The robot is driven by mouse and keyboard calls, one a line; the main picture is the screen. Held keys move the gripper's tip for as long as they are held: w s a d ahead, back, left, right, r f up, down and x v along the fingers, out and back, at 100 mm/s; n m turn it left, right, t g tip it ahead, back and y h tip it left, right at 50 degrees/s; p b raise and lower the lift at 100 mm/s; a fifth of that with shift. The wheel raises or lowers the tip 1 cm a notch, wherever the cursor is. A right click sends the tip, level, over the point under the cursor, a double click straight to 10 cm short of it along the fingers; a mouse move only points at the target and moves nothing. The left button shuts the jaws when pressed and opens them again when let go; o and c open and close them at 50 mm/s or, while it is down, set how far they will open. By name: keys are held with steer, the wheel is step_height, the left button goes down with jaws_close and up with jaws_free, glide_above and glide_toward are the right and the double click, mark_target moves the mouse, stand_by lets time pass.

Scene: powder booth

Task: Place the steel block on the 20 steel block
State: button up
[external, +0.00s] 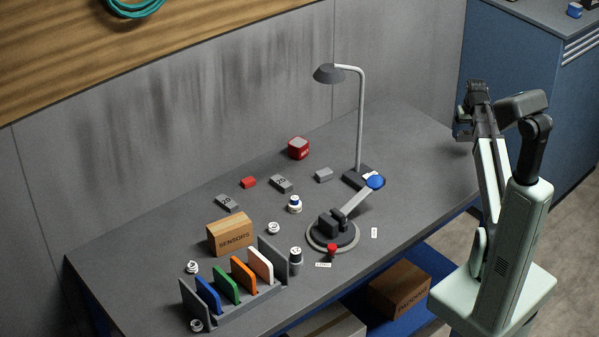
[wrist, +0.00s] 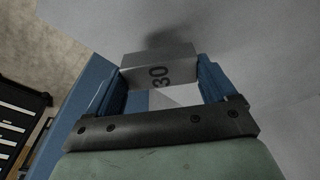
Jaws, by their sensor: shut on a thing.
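My gripper (wrist: 163,76) is shut on a grey steel block (wrist: 140,76) marked 30, held between its two blue fingers. In the external view my gripper (external: 463,125) is at the right, by the table's right end and in front of the blue cabinet; the held block is too small to make out there. Two dark grey steel blocks lie on the table: one (external: 281,184) near the middle and one (external: 227,203) further left. Both labels look like 20, but they are small. A plain lighter grey block (external: 324,175) lies to their right. My gripper is far from all three.
A desk lamp (external: 360,120) and a small device with a blue-tipped arm (external: 335,228) stand between my gripper and the blocks. A red cube (external: 298,148), a red block (external: 249,182), a SENSORS box (external: 231,236) and a rack of coloured plates (external: 240,285) are nearby. The table's right end is clear.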

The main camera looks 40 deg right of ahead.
steer(key=w+a+r+n, duration=0.1)
steer(key=w+a+n, duration=0.2)
steer(key=a, duration=0.5)
steer(key=w+a+r+n+y, duration=0.1)
steer(key=w+a+n, duration=0.1)
steer(key=w+a, duration=0.35)
steer(key=w+a+r+n, duration=0.1)
steer(key=w+a+n, duration=0.15)
steer(key=a, duration=0.65)
steer(key=a+r+n, duration=0.1)
steer(key=a+n, duration=0.2)
steer(key=a, duration=0.7)
steer(key=w+a+r+n+y, duration=0.1)
steer(key=a+n, duration=0.3)
steer(key=a, duration=0.6)
steer(key=a+r+n, duration=0.2)
steer(key=a+n, duration=0.1)
steer(key=a, duration=0.7)
steer(key=n+g, duration=0.1)
steer(key=n, duration=0.7)
glide_above(226, 201)
step_height(226, 201, down, 3)
steer(key=shift+m+y, duration=0.25)
steer(key=shift+y, duration=0.15)
steer(key=shift+d+f, duration=0.2)
steer(key=shift+f, duration=4.65)
steer(key=shift+f, duration=0.1)
steer(key=o, duration=1.1)
steer(key=shift+o, duration=0.2)
